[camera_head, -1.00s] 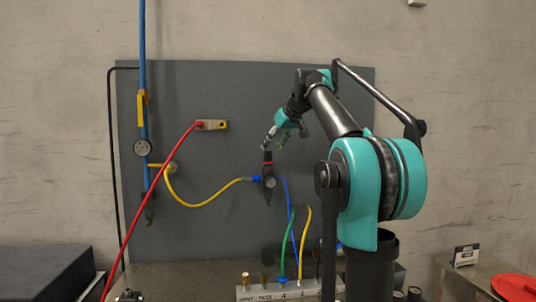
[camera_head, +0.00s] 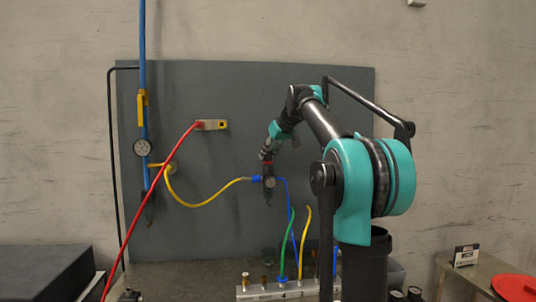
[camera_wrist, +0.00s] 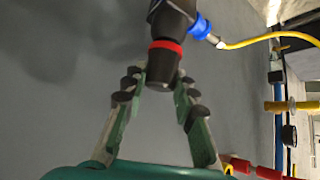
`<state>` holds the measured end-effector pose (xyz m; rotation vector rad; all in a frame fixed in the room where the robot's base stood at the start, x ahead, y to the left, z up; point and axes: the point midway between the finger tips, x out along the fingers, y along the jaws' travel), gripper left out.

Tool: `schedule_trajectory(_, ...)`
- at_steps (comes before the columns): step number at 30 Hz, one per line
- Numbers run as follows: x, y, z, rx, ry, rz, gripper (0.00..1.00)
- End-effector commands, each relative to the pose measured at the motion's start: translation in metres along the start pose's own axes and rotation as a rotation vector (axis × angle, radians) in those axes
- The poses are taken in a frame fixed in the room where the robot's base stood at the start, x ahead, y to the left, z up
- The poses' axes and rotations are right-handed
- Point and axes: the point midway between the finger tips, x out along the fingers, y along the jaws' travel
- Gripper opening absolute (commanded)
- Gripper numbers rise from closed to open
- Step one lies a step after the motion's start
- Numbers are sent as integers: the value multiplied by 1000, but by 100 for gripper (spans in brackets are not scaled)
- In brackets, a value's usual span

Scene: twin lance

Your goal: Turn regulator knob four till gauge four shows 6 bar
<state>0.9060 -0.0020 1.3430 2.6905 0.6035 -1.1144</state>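The regulator (camera_head: 269,183) hangs on the grey panel, with a small round dial on its front. Its dark knob with a red ring shows in the wrist view (camera_wrist: 164,60), pointing towards my gripper. My gripper (camera_head: 267,153) is just above the regulator. In the wrist view its two fingers (camera_wrist: 161,80) are apart, with the knob's end between their tips. Whether the tips touch the knob I cannot tell. Another round gauge (camera_head: 141,147) sits on the blue pipe at the left. I cannot read either dial or any number four.
A yellow hose (camera_head: 208,202) joins the regulator through a blue fitting (camera_head: 256,179). A red hose (camera_head: 157,188) crosses the left side from a fitting block (camera_head: 212,125). A labelled manifold (camera_head: 277,291) with green, blue and yellow hoses stands below. The upper panel is clear.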

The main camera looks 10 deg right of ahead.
Motion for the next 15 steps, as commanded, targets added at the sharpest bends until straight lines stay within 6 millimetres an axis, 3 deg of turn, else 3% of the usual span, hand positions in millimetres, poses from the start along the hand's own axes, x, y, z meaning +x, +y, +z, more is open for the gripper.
schedule_trajectory(4,0,0,0,0,0,0,0)
schedule_trajectory(15,0,-2,0,51,0,53,0)
